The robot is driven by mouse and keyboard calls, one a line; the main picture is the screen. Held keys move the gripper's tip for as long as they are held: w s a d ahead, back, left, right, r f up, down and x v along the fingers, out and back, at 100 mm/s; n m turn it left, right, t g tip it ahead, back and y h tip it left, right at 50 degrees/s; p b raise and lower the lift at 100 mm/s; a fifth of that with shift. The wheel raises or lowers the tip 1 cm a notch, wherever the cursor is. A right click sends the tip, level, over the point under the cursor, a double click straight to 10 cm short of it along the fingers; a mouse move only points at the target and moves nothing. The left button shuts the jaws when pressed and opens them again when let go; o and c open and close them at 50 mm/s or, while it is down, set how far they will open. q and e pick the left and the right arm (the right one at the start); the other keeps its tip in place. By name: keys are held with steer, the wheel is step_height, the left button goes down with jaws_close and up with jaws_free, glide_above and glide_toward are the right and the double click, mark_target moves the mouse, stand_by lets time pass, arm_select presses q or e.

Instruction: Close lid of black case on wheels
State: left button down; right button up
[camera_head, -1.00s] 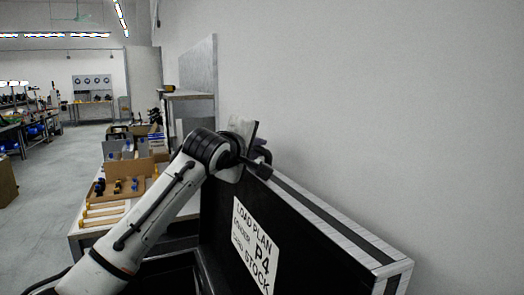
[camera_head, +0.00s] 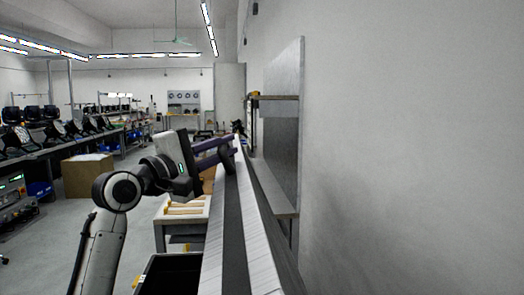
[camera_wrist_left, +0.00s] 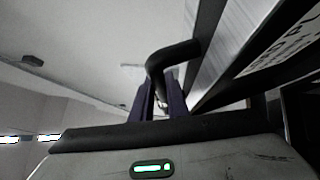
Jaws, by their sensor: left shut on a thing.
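The lid (camera_head: 235,240) of the black case stands up and shows nearly edge-on in the head view, with pale edge strips. Part of the dark case body (camera_head: 170,274) shows low, left of the lid. My left gripper (camera_head: 228,150) reaches the lid's far part from the left, its purple fingers shut on a black handle (camera_head: 226,160). In the left wrist view the bent black handle (camera_wrist_left: 160,62) runs between the two fingers (camera_wrist_left: 160,103), and part of the lid's white label (camera_wrist_left: 285,45) shows at upper right. The wheels and my right gripper are out of view.
A wall lies close on the right, with a grey panel and shelf (camera_head: 284,125) beyond the lid. A workbench (camera_head: 185,222) with wooden-looking bars stands behind the case. A cardboard box (camera_head: 88,177) and equipment benches stand at left; open floor lies between.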

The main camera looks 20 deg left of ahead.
arm_select(q)
steer(key=shift+n+t, duration=0.3)
steer(key=shift+s+a+f+b, duration=0.15)
steer(key=shift+s+a+f, duration=0.1)
steer(key=shift+a, duration=0.3)
steer(key=shift+s+a+f+b, duration=0.15)
steer(key=shift+s+a+f, duration=0.15)
steer(key=shift+a, duration=0.3)
steer(key=shift+s+a+f+b, duration=0.15)
steer(key=shift+s+a+f, duration=0.1)
steer(key=shift+a, duration=0.3)
steer(key=c, duration=1.7)
jaws_free()
steer(key=shift+w, duration=0.1)
steer(key=shift+c, duration=0.2)
steer(key=b+v, duration=0.1)
steer(key=v, duration=0.9)
